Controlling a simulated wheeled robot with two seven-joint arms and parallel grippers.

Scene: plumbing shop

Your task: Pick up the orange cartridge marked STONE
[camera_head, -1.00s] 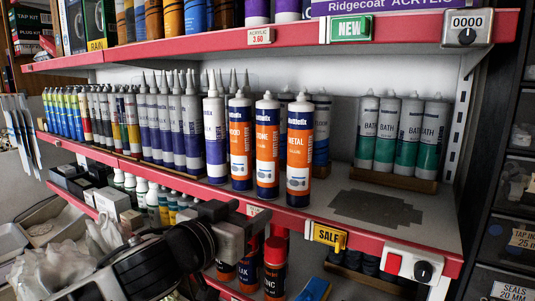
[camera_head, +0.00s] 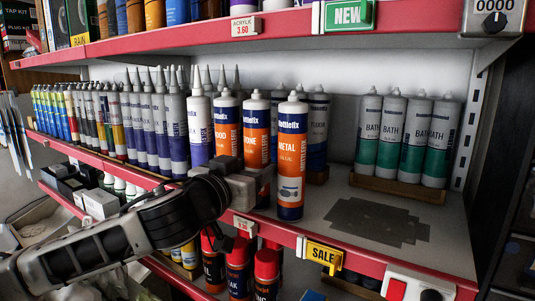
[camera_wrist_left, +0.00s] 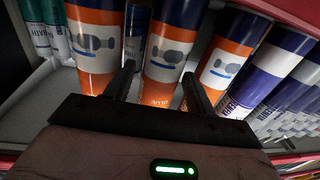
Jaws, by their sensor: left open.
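Three orange, white and blue cartridges stand upright in a row on the middle shelf. The middle one (camera_head: 256,130) seems to be the STONE one, its label partly legible. The METAL cartridge (camera_head: 291,150) is to its right and another orange one (camera_head: 227,120) to its left. My left gripper (camera_head: 254,180) is open, in front of the middle cartridge's lower part and hiding it. In the left wrist view the middle cartridge (camera_wrist_left: 160,50) shows between the two open fingers (camera_wrist_left: 158,92), with the neighbours outside them. Contact cannot be told.
Purple-and-white cartridges (camera_head: 173,125) stand close on the left. Green BATH cartridges (camera_head: 402,135) stand in a tray at right. The red shelf edge (camera_head: 290,234) runs below my gripper, and the upper shelf (camera_head: 200,32) hangs above. Bare shelf lies right of the METAL cartridge.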

